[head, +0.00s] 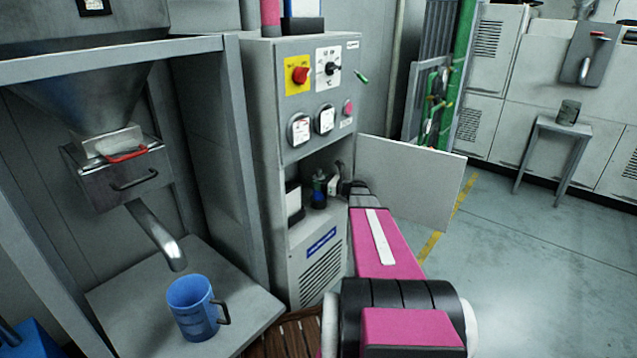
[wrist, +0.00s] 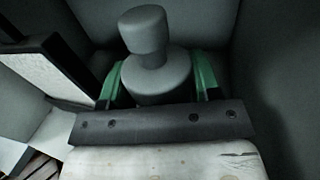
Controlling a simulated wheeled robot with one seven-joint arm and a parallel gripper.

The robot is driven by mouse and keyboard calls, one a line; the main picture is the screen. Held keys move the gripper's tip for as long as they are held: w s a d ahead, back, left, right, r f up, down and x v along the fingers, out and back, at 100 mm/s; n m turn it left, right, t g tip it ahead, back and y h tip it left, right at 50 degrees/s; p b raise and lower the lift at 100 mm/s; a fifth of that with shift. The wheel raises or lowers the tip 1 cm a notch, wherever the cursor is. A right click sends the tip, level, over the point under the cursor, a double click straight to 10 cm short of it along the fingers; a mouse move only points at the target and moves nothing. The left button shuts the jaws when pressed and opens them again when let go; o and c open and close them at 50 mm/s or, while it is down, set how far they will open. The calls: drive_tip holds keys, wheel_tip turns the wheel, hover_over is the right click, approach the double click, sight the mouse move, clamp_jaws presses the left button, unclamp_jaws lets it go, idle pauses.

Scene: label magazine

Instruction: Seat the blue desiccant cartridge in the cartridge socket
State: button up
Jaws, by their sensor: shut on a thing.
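My gripper (wrist: 158,88) reaches into the open compartment of the grey cabinet, its green-padded fingers shut on either side of a grey cylinder with a narrower knob on top. This appears to be the upper part of the blue desiccant cartridge (wrist: 155,75). In the head view, a small blue part (head: 318,201) shows low in the compartment, below the fingertips. The cartridge looks roughly upright. I cannot tell whether its lower end touches anything. The cartridge socket cannot be made out in either view.
A white-faced, dark-framed block (head: 293,201) stands left of the cartridge in the compartment and also shows in the wrist view (wrist: 55,75). The open door (head: 415,180) stands to the right. A blue mug (head: 192,308) is on the platform at lower left.

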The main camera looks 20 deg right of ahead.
drive_tip(key=o, duration=1.2)
drive_tip(key=v, duration=1)
drive_tip(key=shift+s+d, duration=0.25)
drive_tip(key=shift+s, duration=0.05)
